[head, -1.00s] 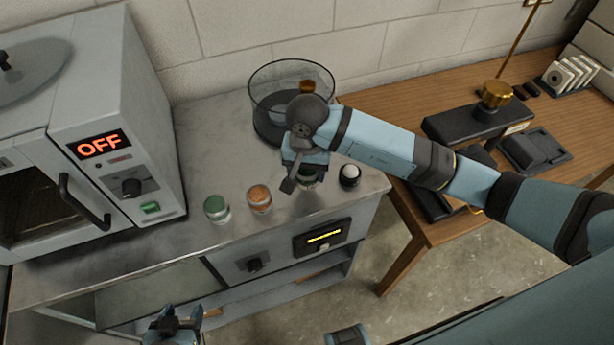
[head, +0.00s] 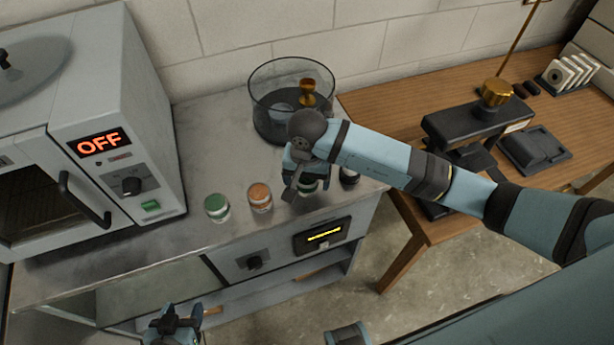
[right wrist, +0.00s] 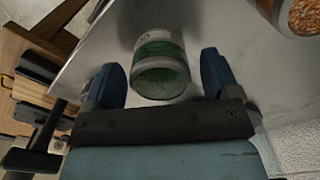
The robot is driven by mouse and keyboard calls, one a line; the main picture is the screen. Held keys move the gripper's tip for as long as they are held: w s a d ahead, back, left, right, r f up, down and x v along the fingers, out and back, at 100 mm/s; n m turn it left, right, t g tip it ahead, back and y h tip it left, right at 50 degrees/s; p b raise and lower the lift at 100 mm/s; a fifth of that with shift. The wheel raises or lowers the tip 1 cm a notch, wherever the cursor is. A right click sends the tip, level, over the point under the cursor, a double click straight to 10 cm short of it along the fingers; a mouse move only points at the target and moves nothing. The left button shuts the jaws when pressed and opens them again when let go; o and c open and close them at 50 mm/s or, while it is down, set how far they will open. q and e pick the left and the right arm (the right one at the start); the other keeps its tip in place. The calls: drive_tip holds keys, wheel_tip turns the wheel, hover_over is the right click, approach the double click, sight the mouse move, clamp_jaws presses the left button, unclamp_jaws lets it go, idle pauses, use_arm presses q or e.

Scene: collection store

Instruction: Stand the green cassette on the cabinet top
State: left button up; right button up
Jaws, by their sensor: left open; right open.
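A small clear cylinder with green filling (right wrist: 160,65) is between the spread fingers of my right gripper (right wrist: 165,80), with gaps at both sides. In the head view my right gripper (head: 300,187) is low over the grey cabinet top (head: 130,262) and hides most of that cylinder (head: 307,185). Another green-topped cylinder (head: 217,207) stands to the left, beside an orange one (head: 260,197). I cannot tell which green one is the cassette. My left gripper (head: 177,320) is open and empty at the bottom edge, in front of the cabinet.
A dark-topped cylinder (head: 349,176) is partly hidden behind my right gripper. A clear round bin (head: 262,95) stands at the back. A grey oven (head: 120,150) reading OFF fills the left. A wooden table (head: 385,95) with a black press (head: 475,122) is at the right.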

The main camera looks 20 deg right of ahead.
drive_tip(key=shift+r, duration=0.4)
wheel_tip(320, 180, up, 12)
drive_tip(key=b, duration=0.1)
drive_tip(key=shift+f+b, duration=0.2)
drive_tip(key=shift+b, duration=0.1)
